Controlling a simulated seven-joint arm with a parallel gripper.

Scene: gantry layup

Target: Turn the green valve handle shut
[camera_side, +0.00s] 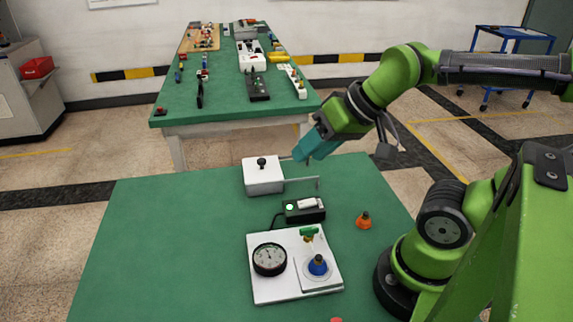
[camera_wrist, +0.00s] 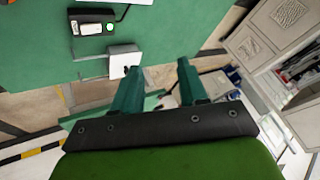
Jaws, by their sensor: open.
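The green valve handle (camera_side: 308,232) sits near the back right of a white board (camera_side: 277,287) on the front green table. A round black-rimmed gauge (camera_side: 269,258) is to its left, and a blue knob (camera_side: 318,265) is in front of it. My gripper (camera_side: 299,157) is open and empty, in the air beyond the board, near the table's far edge. In the wrist view its two teal fingers (camera_wrist: 157,68) are spread apart with nothing between them. The valve handle is not visible in the wrist view.
A white box with a black knob (camera_side: 262,178) stands near my gripper, with a thin bracket to its right. A black box with a lit button (camera_side: 304,211) sits behind the board. An orange item (camera_side: 364,221) lies to the right. The table's left side is clear.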

